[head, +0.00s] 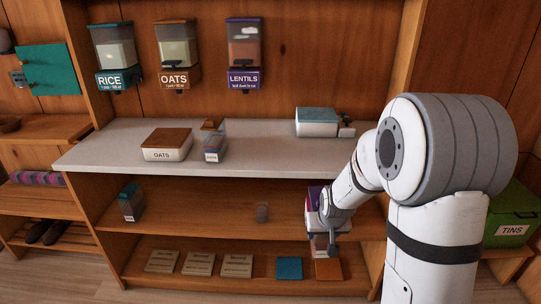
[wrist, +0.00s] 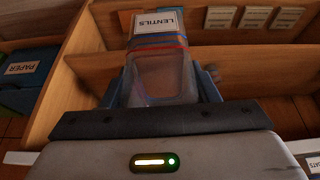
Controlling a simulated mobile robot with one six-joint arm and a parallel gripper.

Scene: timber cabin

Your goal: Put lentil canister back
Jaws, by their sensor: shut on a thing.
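My gripper (head: 326,232) reaches down in front of the shelves at the right. It is shut on the lentil canister (wrist: 160,78), a clear box with a white LENTILS label and a reddish band, seen between the fingers in the wrist view. In the head view the canister (head: 319,246) is largely hidden by my gripper, just above the orange mat on the bottom shelf. I cannot tell whether it touches anything. A purple-topped item (head: 313,195) shows behind my wrist, partly hidden. A wall dispenser labelled LENTILS (head: 244,78) hangs above the counter.
The counter (head: 270,150) holds an OATS box (head: 166,144), a small clear canister (head: 214,147) and a teal-lidded box (head: 317,121). Another canister (head: 131,203) stands at the middle shelf's left. The bottom shelf has label cards (head: 199,263), a blue mat (head: 289,268) and an orange mat (head: 328,269).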

